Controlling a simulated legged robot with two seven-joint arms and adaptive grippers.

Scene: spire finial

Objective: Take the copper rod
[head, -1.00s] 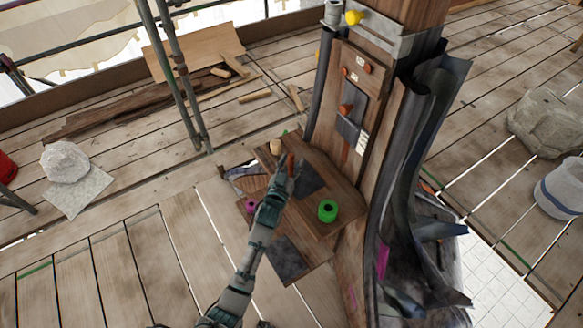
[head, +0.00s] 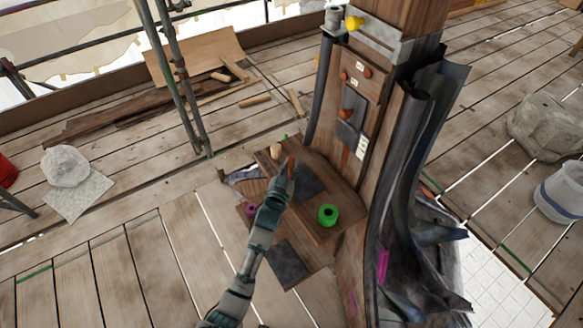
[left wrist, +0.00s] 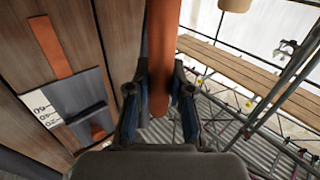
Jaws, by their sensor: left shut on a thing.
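The copper rod (head: 291,164) shows as a short orange upright piece at the small wooden shelf on the post. In the left wrist view the rod (left wrist: 160,62) runs up between the two fingers. My left gripper (head: 286,174) is shut on the rod, and its fingers (left wrist: 160,100) lie on either side of it. My right gripper is not in view.
A green ring (head: 328,215), a magenta ring (head: 251,209) and a wooden cylinder (head: 276,152) are around the shelf (head: 335,195). The post (head: 380,75) carries copper pegs and a dark plate. Bent dark sheets (head: 415,150) hang at its right. Scaffold poles (head: 172,70) stand behind.

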